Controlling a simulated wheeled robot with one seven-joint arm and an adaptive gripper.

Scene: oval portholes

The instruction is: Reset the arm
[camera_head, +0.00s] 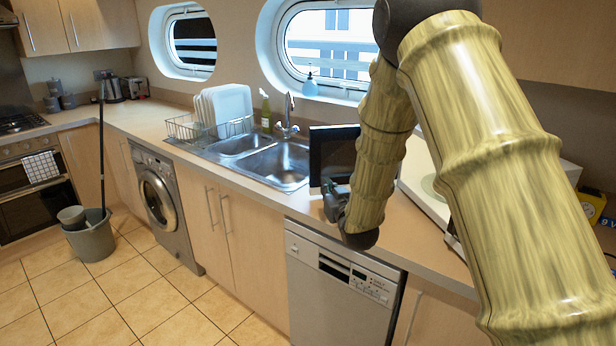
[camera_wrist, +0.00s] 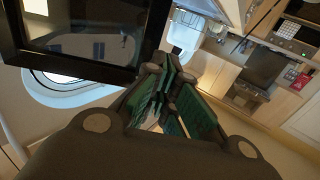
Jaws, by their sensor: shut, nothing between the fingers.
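My arm, with a bamboo-like surface, reaches down from the upper right over the counter in the head view. Its dark wrist end is low over the counter edge, above the dishwasher. My gripper (camera_wrist: 160,72) shows in the wrist view with dark linkages and green inner pads. Its fingers are drawn together with nothing held. In the head view the fingertips are hard to make out beside the arm. A black-framed dark screen (camera_head: 332,152) stands right behind the wrist; a black-framed panel (camera_wrist: 85,35) is close to the fingers in the wrist view, upper left.
A steel sink (camera_head: 280,163) with a tap and a dish rack (camera_head: 197,127) lies left of the arm. A white appliance (camera_head: 424,183) is partly hidden behind the arm. A dishwasher (camera_head: 335,290) is below.

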